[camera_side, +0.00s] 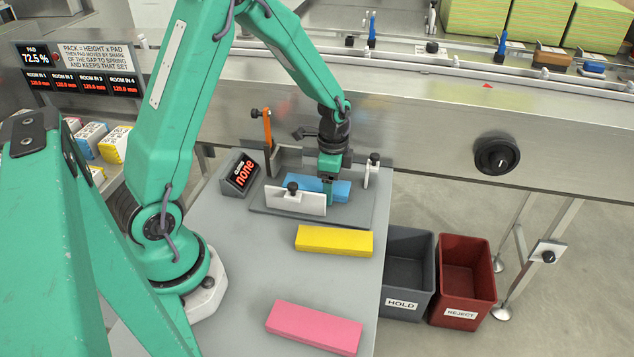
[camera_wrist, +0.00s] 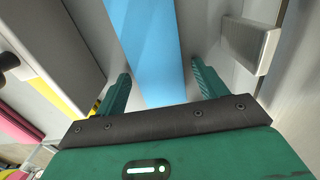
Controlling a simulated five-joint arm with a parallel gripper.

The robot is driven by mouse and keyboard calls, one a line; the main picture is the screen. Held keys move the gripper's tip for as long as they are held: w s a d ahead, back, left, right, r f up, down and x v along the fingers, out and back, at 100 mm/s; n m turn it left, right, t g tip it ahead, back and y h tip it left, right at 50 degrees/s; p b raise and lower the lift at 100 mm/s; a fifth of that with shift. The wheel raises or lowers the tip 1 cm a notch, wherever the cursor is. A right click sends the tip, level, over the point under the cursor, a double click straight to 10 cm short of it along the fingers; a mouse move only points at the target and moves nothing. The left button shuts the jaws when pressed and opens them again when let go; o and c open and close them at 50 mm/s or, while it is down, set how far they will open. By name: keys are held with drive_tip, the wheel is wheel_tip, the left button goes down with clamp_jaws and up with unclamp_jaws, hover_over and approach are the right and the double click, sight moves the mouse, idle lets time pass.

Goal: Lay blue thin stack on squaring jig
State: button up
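The blue thin stack (camera_side: 301,183) lies inside the squaring jig (camera_side: 354,213), behind its pale front plate (camera_side: 296,201). My gripper (camera_side: 329,190) is down at the right part of the stack. In the wrist view the blue stack (camera_wrist: 152,45) runs between the two fingers of my gripper (camera_wrist: 161,80). The fingers are spread, with a gap visible between the right finger and the stack; the left finger is close to its edge, and I cannot tell if it touches. The stack's lower front is hidden by the front plate.
A yellow stack (camera_side: 334,240) and a pink stack (camera_side: 314,326) lie on the grey table (camera_side: 240,270) in front of the jig. A grey HOLD bin (camera_side: 407,275) and a red REJECT bin (camera_side: 465,280) stand to the right. An orange post (camera_side: 267,128) rises at the jig's back left.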

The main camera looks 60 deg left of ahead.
drive_tip(key=shift+r, duration=0.15)
wheel_tip(320, 180, up, 12)
idle(0.8)
drive_tip(key=shift+r, duration=0.15)
idle(0.5)
drive_tip(key=s+d+r+n+t, duration=0.2)
drive_tip(key=s+d+r+n, duration=0.1)
drive_tip(key=s, duration=0.5)
drive_tip(key=s+d+r+n+t, duration=0.3)
drive_tip(key=s+r+n, duration=0.3)
drive_tip(key=s+r, duration=0.1)
drive_tip(key=shift+s+d+r+t, duration=0.3)
drive_tip(key=shift+s+d+r, duration=0.1)
drive_tip(key=shift+s, duration=0.5)
